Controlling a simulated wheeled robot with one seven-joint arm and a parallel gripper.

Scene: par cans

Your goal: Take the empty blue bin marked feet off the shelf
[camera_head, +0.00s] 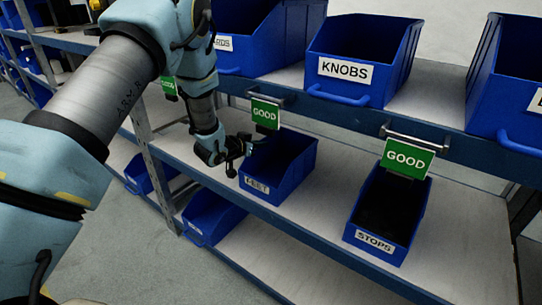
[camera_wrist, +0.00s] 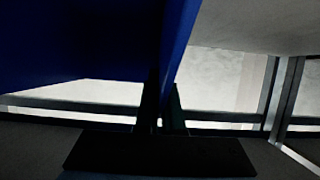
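The blue bin marked FEET (camera_head: 295,178) sits upright on the middle shelf, and its inside looks empty. My gripper (camera_head: 241,148) is at the bin's upper left side, reaching in from the left. In the wrist view, my two dark fingers (camera_wrist: 164,105) are close together with the bin's blue wall (camera_wrist: 176,45) between them. They look closed on that wall, though the contact itself is dark. The middle shelf (camera_head: 320,228) bears the bin.
A green GOOD tag (camera_head: 265,113) hangs just above the bin from the upper shelf's edge. A STOPS bin (camera_head: 376,242) with dark contents stands to the right under another GOOD tag (camera_head: 406,158). A KNOBS bin (camera_head: 345,72) is above. A metal post (camera_head: 157,170) stands left.

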